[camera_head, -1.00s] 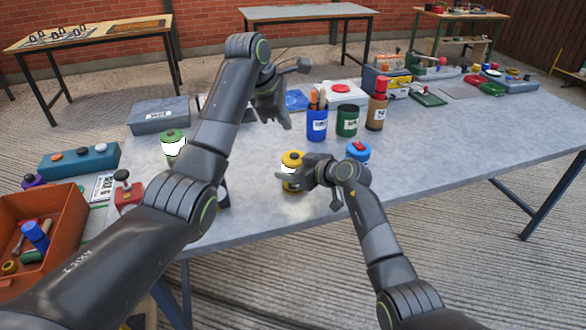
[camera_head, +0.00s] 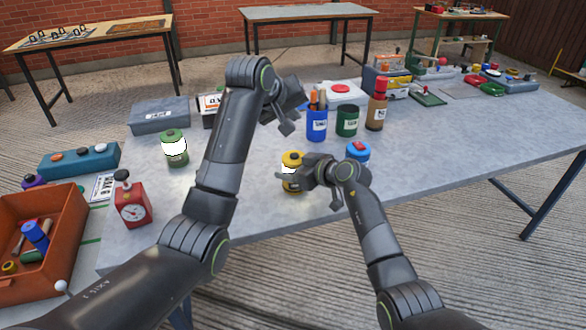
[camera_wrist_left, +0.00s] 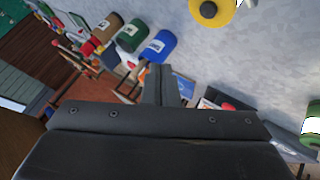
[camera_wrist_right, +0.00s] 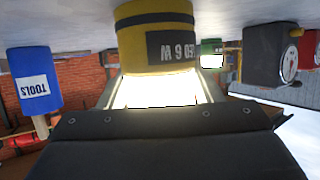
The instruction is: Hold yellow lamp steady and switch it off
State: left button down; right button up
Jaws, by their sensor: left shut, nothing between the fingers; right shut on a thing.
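The yellow lamp (camera_head: 291,160) stands on the grey table, with a bright white band below its yellow end. My right gripper (camera_head: 303,178) is shut on the lamp from the right. In the right wrist view, the lamp's labelled yellow body (camera_wrist_right: 155,35) and glowing band sit between the fingers. In the left wrist view, the lamp's round yellow end with a dark centre (camera_wrist_left: 208,9) shows at the top edge. My left gripper (camera_head: 292,92) is shut, empty and raised above the table, apart from the lamp. Its fingers (camera_wrist_left: 165,85) are together in its wrist view.
A green lamp (camera_head: 174,150) and a red gauge (camera_head: 132,204) stand to the left. Blue (camera_head: 317,125), green (camera_head: 347,121) and brown (camera_head: 376,113) holders stand behind.

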aim_at(292, 159)
pick_arm(q)
jog(key=shift+f, duration=4.35)
jog(key=shift+f, duration=0.15)
jog(key=shift+f, duration=0.35)
jog(key=shift+r, duration=0.5)
jog(key=shift+r, duration=0.1)
notch_tip(292, 159, up, 6)
jog(key=shift+f, duration=0.1)
